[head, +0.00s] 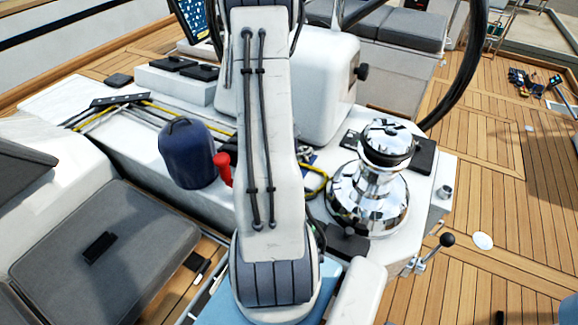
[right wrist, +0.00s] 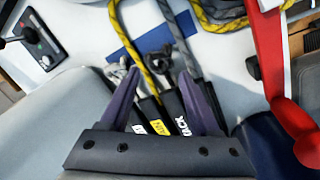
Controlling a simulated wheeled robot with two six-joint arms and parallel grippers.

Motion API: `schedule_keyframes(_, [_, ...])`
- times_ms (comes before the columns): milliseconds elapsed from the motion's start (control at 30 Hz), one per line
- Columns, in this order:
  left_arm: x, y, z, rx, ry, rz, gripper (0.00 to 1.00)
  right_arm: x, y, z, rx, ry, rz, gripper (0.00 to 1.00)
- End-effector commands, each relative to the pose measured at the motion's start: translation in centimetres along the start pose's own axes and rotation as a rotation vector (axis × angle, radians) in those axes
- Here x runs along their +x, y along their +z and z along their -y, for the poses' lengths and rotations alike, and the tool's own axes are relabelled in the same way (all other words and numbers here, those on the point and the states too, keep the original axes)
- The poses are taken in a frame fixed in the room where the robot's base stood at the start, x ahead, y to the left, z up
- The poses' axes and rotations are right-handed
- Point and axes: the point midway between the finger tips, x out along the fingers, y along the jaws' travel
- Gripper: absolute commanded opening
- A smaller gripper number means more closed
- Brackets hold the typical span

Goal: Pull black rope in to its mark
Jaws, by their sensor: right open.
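In the right wrist view my right gripper (right wrist: 163,88) is open, with its two purple fingers spread over the ropes and nothing held between them. A dark grey rope (right wrist: 180,38), which looks like the black rope, runs down between the fingers to a black part with a label (right wrist: 182,125) partly reading "ACK". A yellow rope (right wrist: 143,45) and a lighter grey rope (right wrist: 121,32) run to its left. I cannot make out a mark on the dark rope. In the head view a chrome winch (head: 368,195) stands on the white deck. My left gripper is not in view.
A red handle (right wrist: 268,55) stands close on the right in the wrist view. Coiled rope (right wrist: 222,14) lies at its top. In the head view a navy bag (head: 190,155) and a black-knobbed lever (head: 447,240) flank the winch area. My arm blocks the middle.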

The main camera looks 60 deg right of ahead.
Motion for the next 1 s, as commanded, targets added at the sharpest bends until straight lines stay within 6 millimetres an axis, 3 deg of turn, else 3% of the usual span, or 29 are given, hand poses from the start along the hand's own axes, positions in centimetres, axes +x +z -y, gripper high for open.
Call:
schedule_keyframes(100, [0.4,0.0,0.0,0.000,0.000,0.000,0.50,2.6,0.1,0.1,0.000,-0.003,0.005,0.63])
schedule_keyframes(300, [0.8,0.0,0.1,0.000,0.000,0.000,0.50,5.6,0.0,0.1,-0.001,-0.002,0.002,0.63])
schedule_keyframes(500, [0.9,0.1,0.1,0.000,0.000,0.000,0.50,6.8,0.0,0.1,0.000,-0.001,0.000,0.63])
schedule_keyframes(767, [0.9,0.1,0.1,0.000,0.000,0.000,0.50,6.8,0.0,0.1,0.000,-0.001,-0.001,0.63])
schedule_keyframes(900, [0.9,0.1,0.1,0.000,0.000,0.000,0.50,6.8,0.0,0.1,0.000,-0.001,-0.001,0.09])
schedule_keyframes(933, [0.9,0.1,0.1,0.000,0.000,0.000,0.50,6.8,0.0,0.1,0.000,-0.001,-0.001,0.00])
schedule_keyframes(1000, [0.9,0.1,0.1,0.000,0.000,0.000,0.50,6.8,0.0,0.1,0.000,-0.001,-0.001,0.00])
